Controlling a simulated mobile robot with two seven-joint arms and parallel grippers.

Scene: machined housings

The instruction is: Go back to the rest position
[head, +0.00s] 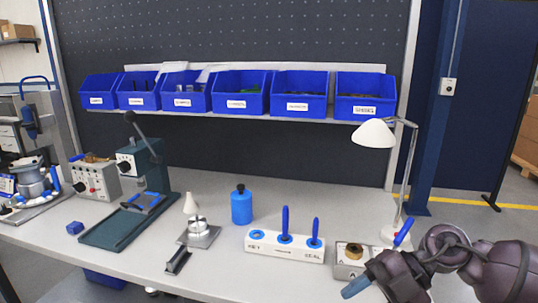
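My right arm reaches in from the right edge, over the front right of the bench (220,262). Its gripper (368,282) is low at the front edge, near a small grey box with a brass-coloured ring (350,254). A blue tip shows at its end; I cannot tell whether this is a finger or a held thing, nor whether the fingers are apart. A blue handle (403,232) stands up just behind the arm, its lower part hidden. My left gripper is not in view.
A white block (284,258) with blue-handled tools stands left of the gripper. A lamp (375,134) rises behind the arm. A blue bottle (241,205), a metal fixture (198,234) and a green press (148,175) stand further left. Blue bins (240,104) line the shelf.

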